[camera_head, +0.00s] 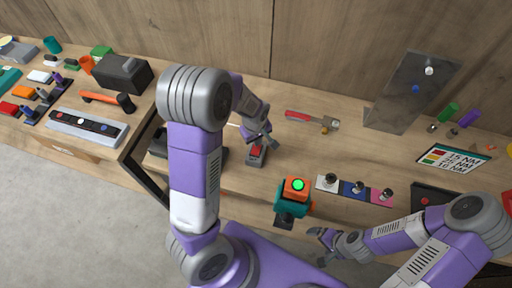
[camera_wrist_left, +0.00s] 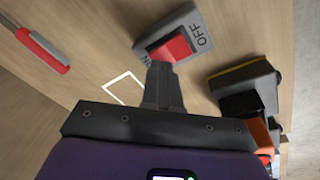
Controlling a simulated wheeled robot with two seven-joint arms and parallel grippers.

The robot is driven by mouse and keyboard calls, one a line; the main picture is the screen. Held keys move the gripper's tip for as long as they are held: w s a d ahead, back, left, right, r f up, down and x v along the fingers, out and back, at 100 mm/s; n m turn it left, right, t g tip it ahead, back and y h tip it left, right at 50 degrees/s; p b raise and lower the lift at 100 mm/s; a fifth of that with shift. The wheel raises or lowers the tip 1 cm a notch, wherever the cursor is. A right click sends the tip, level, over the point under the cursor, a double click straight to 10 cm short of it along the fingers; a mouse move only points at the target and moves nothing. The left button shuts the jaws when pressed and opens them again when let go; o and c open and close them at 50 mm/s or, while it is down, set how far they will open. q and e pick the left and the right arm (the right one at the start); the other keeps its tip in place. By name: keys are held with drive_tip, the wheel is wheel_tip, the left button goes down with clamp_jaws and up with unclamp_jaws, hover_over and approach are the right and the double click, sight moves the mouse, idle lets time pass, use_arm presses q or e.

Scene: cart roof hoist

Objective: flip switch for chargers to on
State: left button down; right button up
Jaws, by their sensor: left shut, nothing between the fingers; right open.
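The switch is a grey box with a red rocker (camera_wrist_left: 172,48), lying on the workbench; it also shows in the head view (camera_head: 256,153). Its OFF label is at the right end in the left wrist view, and a partly covered ON label is at the left end. My left gripper (camera_wrist_left: 162,70) is shut and empty, its fingertips at the rocker's edge near the ON end. I cannot tell whether they touch it or which side of the rocker is down. My right gripper (camera_head: 322,238) is open and empty, off the bench's front edge.
A black and yellow device (camera_wrist_left: 245,85) stands beside the switch. A red-handled tool (camera_head: 310,120) lies behind it. A teal and orange tool with a green light (camera_head: 295,190) stands at the bench front. A grey upright panel (camera_head: 410,92) stands at right. The back middle is clear.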

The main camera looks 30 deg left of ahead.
sight(256, 149)
use_arm(q)
drive_tip(key=shift+w+f+b, duration=0.15)
drive_tip(key=shift+f+b, duration=0.7)
drive_tip(key=shift+f, duration=0.2)
idle(0.4)
drive_tip(key=shift+r, duration=0.15)
wheel_tip(256, 149, up, 7)
drive_tip(key=s+p, duration=0.1)
drive_tip(key=p, duration=0.5)
drive_tip(key=shift+d+f, duration=0.1)
drive_tip(key=shift+f, duration=0.1)
idle(0.4)
